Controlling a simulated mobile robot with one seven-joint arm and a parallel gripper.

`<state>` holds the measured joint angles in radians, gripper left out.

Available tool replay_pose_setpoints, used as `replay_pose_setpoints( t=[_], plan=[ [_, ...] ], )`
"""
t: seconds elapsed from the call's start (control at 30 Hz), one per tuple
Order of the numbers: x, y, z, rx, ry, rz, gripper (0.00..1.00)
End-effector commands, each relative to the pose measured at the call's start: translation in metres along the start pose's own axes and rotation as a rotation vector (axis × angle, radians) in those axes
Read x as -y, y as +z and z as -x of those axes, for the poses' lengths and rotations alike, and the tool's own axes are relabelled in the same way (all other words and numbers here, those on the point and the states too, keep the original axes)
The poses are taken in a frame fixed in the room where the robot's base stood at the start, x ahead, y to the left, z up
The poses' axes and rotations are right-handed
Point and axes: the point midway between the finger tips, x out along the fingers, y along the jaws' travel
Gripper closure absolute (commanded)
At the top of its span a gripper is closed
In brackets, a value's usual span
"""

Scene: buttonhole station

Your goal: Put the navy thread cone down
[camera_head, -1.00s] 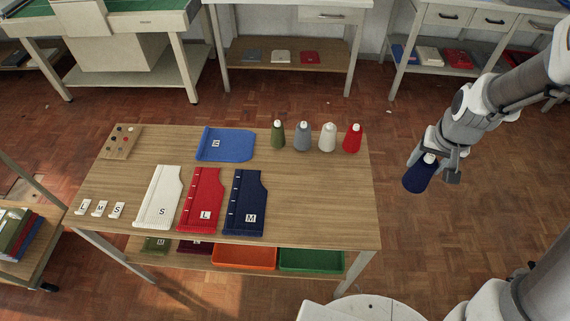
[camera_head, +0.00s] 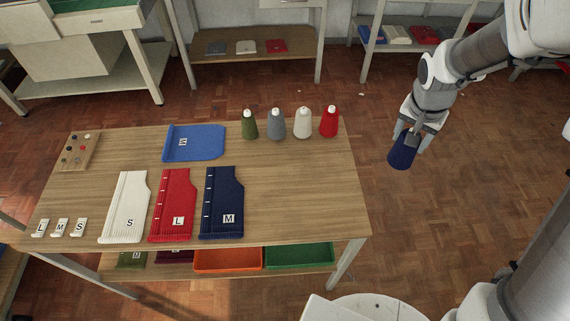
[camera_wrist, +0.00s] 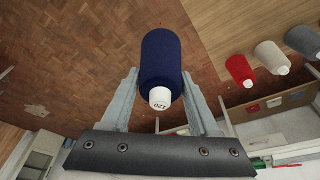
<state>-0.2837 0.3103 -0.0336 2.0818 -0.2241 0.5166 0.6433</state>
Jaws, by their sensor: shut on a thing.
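The navy thread cone (camera_head: 402,152) is held in my gripper (camera_head: 411,136), in the air over the floor just off the right edge of the table (camera_head: 300,205). In the wrist view the navy cone (camera_wrist: 161,62) sits between the two fingers of my gripper (camera_wrist: 160,88), with its white top marked 120 toward the camera. In the head view the cone hangs tilted, and its white top is hidden by the gripper.
A row of olive (camera_head: 249,126), grey (camera_head: 275,125), white (camera_head: 302,124) and red (camera_head: 329,123) cones stands along the table's back right. Folded knit pieces lie at left and middle, with a blue one (camera_head: 195,143) behind. The table's right front is bare.

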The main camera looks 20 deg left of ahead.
Motion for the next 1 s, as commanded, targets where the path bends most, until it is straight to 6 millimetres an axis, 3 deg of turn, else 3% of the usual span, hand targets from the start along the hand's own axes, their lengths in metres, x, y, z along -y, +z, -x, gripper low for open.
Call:
replay_pose_setpoints(
  t=[0.03,0.2,0.5,0.7,1.0],
  plan=[
    [0.017,0.005,-0.014,-0.002,0.005,-0.019,1.00],
    [0.064,0.017,-0.029,-0.002,0.036,-0.133,1.00],
    [0.140,0.048,-0.042,-0.003,0.093,-0.342,1.00],
    [0.167,0.063,-0.042,-0.001,0.117,-0.429,1.00],
    [0.178,0.068,-0.042,0.000,0.125,-0.453,1.00]
  ],
)
